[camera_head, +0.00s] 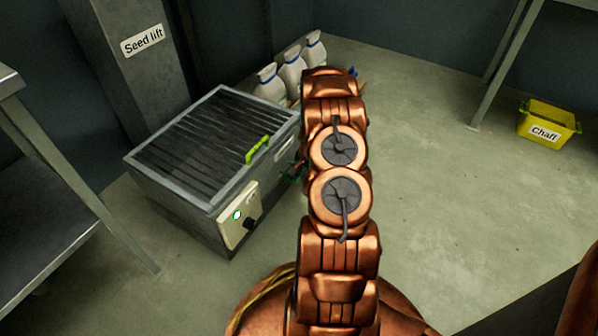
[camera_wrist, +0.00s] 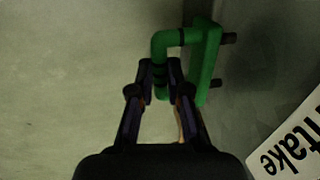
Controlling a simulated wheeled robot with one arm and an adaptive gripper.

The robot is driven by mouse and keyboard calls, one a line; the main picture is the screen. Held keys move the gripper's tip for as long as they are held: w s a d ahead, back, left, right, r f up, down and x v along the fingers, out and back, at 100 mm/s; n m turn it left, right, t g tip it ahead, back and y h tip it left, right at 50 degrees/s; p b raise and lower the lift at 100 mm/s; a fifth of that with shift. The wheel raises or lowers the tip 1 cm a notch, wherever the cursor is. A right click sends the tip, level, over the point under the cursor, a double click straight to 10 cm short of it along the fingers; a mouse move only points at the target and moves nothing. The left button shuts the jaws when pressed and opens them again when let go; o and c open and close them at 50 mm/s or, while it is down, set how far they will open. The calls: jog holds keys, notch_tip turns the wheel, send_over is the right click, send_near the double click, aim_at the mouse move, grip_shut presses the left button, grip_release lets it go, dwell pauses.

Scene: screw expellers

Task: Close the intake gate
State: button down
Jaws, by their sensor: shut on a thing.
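A green handle (camera_wrist: 207,62) with a bent bar is fixed by two dark pins to a dark surface in the wrist view. My gripper (camera_wrist: 160,70) is shut on the lower end of its bent bar. A white label (camera_wrist: 290,150) with the partly visible word "Intake" is at the lower right of that view. In the head view my arm hides most of the gripper and the handle at the right side of the grey machine (camera_head: 190,203). I cannot tell from these views how far the gate stands open.
The machine has a slatted top with a bright green handle (camera_head: 258,149) and a control box (camera_head: 238,215) with a green light. White sacks (camera_head: 292,70) stand behind it. A yellow Chaff bin (camera_head: 548,123) is at the far right.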

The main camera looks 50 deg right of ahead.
jog(key=shift+w, duration=0.2)
jog(key=c, duration=1.1)
grip_release()
jog(key=shift+a, duration=0.1)
jog(key=shift+c, duration=0.2)
jog(key=shift+r, duration=0.25)
notch_tip(320, 180, up, 11)
jog(key=s, duration=0.2)
jog(key=shift+s+d+r, duration=0.15)
jog(key=shift+d, duration=0.15)
